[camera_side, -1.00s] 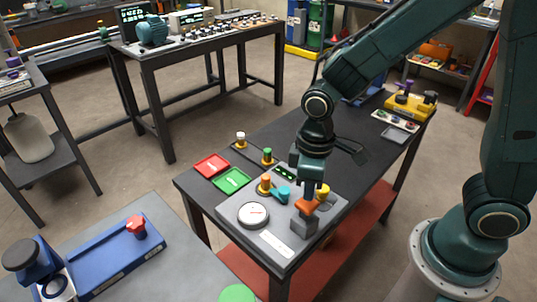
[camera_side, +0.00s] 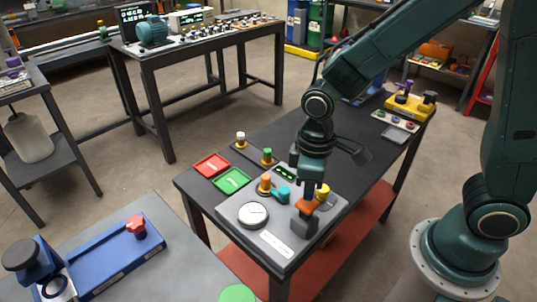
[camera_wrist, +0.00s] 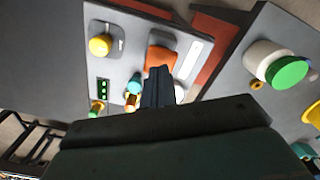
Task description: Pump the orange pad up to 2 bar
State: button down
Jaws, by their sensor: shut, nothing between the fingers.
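The orange pad (camera_side: 306,206) sits on top of a grey block on the grey panel (camera_side: 238,228) at the near end of the dark table. In the wrist view the orange pad (camera_wrist: 159,58) lies just beyond my fingertips. My gripper (camera_side: 308,192) points down, shut and empty, directly over the pad; whether it touches the pad I cannot tell. My shut fingers (camera_wrist: 157,85) also show in the wrist view. A round white gauge (camera_side: 253,214) with a red needle is on the panel; its reading is too small to read.
An orange knob (camera_side: 265,184) with a teal part (camera_side: 282,194) beside it, a yellow knob (camera_side: 323,191) and a small green display (camera_side: 284,173) are close to my gripper.

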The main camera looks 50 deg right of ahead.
aim_at(308, 203)
jog(key=shift+f, duration=0.1)
dwell(0.3)
jog(key=shift+f, duration=1.75)
jog(key=shift+r, duration=1.9)
jog(key=shift+f, duration=0.2)
jog(key=shift+f, duration=1.65)
jog(key=shift+r, duration=1.85)
jog(key=shift+f, duration=0.15)
